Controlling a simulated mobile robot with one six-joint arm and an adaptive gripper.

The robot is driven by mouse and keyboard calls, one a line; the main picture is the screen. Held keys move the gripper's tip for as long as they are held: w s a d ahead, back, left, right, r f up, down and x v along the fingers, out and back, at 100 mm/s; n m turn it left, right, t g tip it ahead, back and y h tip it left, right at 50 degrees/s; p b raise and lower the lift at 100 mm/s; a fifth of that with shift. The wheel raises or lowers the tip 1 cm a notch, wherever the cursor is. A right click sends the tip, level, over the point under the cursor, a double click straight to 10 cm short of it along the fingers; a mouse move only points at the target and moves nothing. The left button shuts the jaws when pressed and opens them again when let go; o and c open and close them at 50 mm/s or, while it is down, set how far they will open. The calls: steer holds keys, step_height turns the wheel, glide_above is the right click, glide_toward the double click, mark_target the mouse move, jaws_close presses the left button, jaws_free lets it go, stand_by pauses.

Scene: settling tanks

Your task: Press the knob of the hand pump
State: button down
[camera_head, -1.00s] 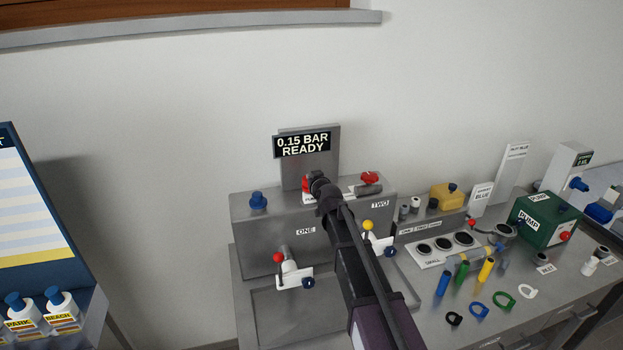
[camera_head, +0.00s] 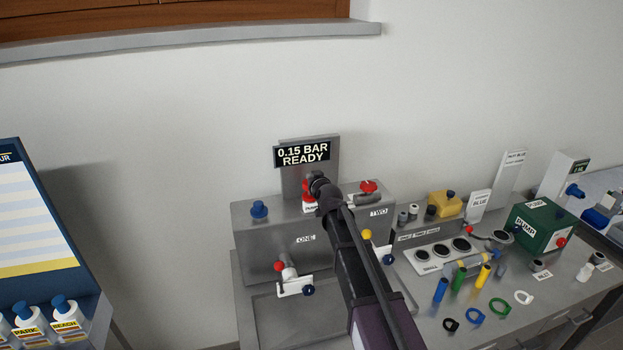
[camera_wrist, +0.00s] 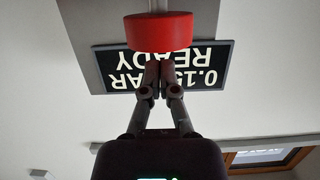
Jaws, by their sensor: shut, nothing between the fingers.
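A red round knob (camera_wrist: 158,32) on a pale stem fills the top middle of the wrist view, which shows the scene upside down. My gripper (camera_wrist: 158,62) is shut and empty, its fingertips together at the knob's edge on the side away from the stem. I cannot tell whether they touch it. In the head view the red knob (camera_head: 307,187) shows partly behind my gripper (camera_head: 316,178), above a partly hidden white label on the grey unit. The display (camera_head: 302,154) behind reads "0.15 BAR READY"; it also shows in the wrist view (camera_wrist: 205,68).
The grey unit (camera_head: 255,235) carries a blue knob (camera_head: 259,209), a red valve handle (camera_head: 368,187) and two levers. Right of it are a green box (camera_head: 545,228) labelled PUMP, coloured cylinders and rings. Bottles (camera_head: 67,325) stand at the left.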

steer(key=p+v, duration=0.1)
steer(key=v, duration=0.9)
steer(key=shift+p, duration=0.4)
steer(key=shift+r, duration=0.15)
stand_by(1.3)
step_height(320, 180, up, 3)
steer(key=p, duration=0.3)
steer(key=shift+s, duration=0.1)
stand_by(0.4)
steer(key=b+x, duration=0.2)
steer(key=x, duration=0.8)
steer(key=shift+w+f+b, duration=0.2)
steer(key=shift+f+b, duration=0.15)
steer(key=shift+b, duration=0.1)
steer(key=shift+s+f+b, duration=0.2)
steer(key=shift+f+b, duration=1.5)
